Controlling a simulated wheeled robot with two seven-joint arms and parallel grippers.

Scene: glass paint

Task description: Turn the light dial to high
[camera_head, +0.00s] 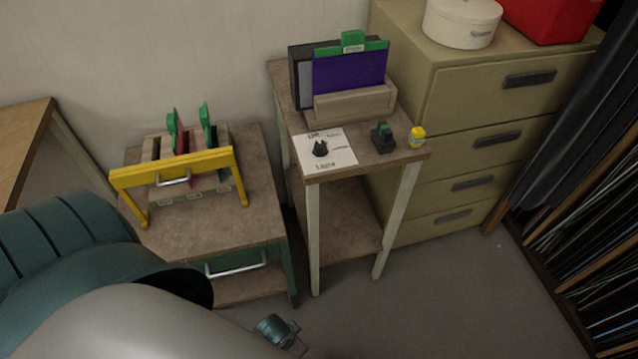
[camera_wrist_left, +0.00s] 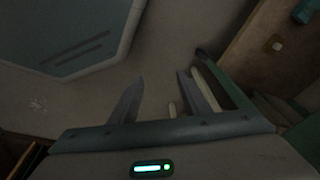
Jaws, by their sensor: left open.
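The light dial (camera_head: 320,149) is a black knob on a white marked card (camera_head: 338,158). The card lies at the front left of the narrow table's top in the head view. The lettering around the knob is too small to read, so its setting is unclear. My left gripper (camera_wrist_left: 160,92) is open and empty in the left wrist view, with floor between its fingers. The dial does not show in that view. My left arm fills the lower left of the head view, well away from the dial. My right gripper is not in view.
On the narrow table (camera_head: 324,178), a wooden holder (camera_head: 352,104) with a purple panel stands behind the dial. A small black-green device (camera_head: 383,138) and a yellow-capped jar (camera_head: 417,137) stand right. A lower table (camera_head: 205,235) bears a yellow frame (camera_head: 172,166). Drawers (camera_head: 485,120) stand behind.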

